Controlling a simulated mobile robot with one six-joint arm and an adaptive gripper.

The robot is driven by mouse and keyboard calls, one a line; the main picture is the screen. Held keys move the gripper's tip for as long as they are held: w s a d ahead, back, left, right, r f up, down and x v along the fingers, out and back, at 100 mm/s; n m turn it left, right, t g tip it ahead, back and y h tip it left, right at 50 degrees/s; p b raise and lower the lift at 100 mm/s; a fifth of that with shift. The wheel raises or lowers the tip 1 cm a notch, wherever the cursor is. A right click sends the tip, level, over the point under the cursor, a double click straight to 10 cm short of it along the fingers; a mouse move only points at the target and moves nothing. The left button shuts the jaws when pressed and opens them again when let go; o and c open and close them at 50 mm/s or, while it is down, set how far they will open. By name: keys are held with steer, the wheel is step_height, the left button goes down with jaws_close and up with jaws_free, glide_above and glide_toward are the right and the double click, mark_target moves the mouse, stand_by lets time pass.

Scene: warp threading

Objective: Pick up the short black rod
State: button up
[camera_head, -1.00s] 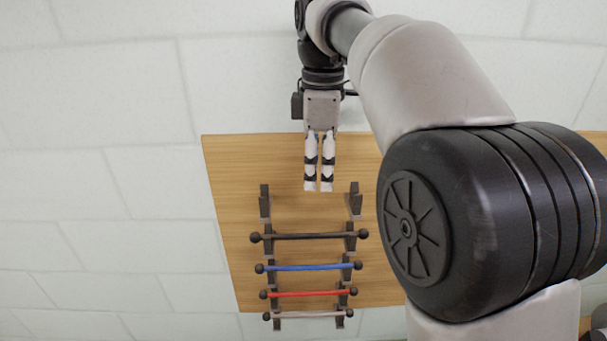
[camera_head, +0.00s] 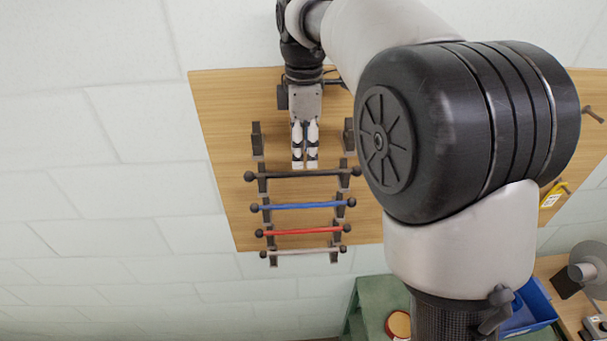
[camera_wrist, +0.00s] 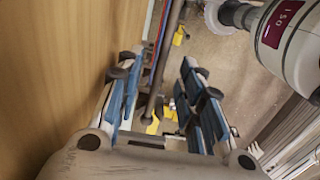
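A black rod (camera_head: 278,176) with round end knobs lies across the top occupied pair of pegs on a wooden board. It is the only black rod I can make out. My gripper (camera_head: 305,167) hangs just above it in the head view, its fingertips close to the rod's middle. In the wrist view my gripper (camera_wrist: 165,100) is open, with a clear gap between its blue-padded fingers. A dark rod (camera_wrist: 168,55) shows beyond and between the fingers there. I cannot tell whether the fingertips touch it.
Blue (camera_head: 298,206), red (camera_head: 300,231) and pale (camera_head: 300,252) rods rest on lower pegs. An empty pair of pegs, including a left one (camera_head: 257,140), flanks my gripper. A yellow object (camera_head: 553,194) hangs at right. A blue bin (camera_head: 535,305) stands lower right.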

mark_target(304, 172)
steer(key=f, duration=0.5)
steer(key=shift+s, duration=0.2)
steer(key=shift+c, duration=0.4)
jaws_close()
